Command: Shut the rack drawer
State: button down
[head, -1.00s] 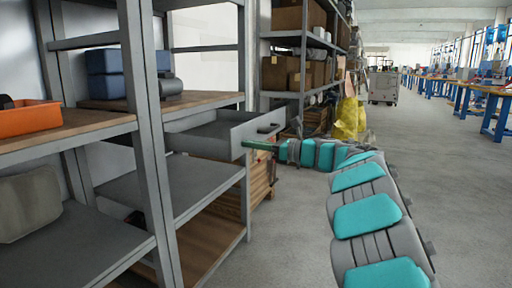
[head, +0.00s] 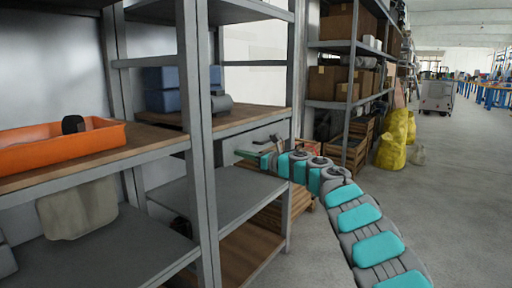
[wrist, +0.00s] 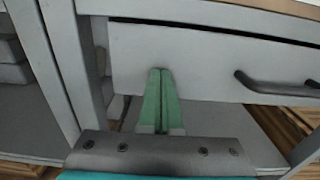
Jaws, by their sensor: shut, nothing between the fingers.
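The rack drawer's grey front (wrist: 215,62) fills much of the wrist view, with a dark bar handle (wrist: 278,88) at its right. In the head view, the drawer (head: 262,137) sits under the wooden shelf and looks in or nearly in; I cannot tell whether it is fully flush. My gripper (wrist: 160,72) has its two green fingers together, with nothing between them. The tips are at the lower part of the drawer front, left of the handle, touching or very close. In the head view my gripper (head: 250,155) partly covers the drawer.
A rack post (wrist: 55,60) stands left of the drawer front. A grey shelf (head: 220,190) lies below it. An orange bin (head: 50,147) and blue boxes (head: 168,90) sit on the upper shelf.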

aim_at(235, 162)
jog(key=p+x, duration=0.2)
jog(key=x, duration=0.1)
jog(key=shift+w+a+r, duration=0.1)
jog(key=shift+a+r, duration=0.05)
jog(key=shift+a, duration=0.15)
jog(key=shift+w+p, duration=0.1)
jog(key=shift+p, duration=0.35)
jog(key=shift+w, duration=0.1)
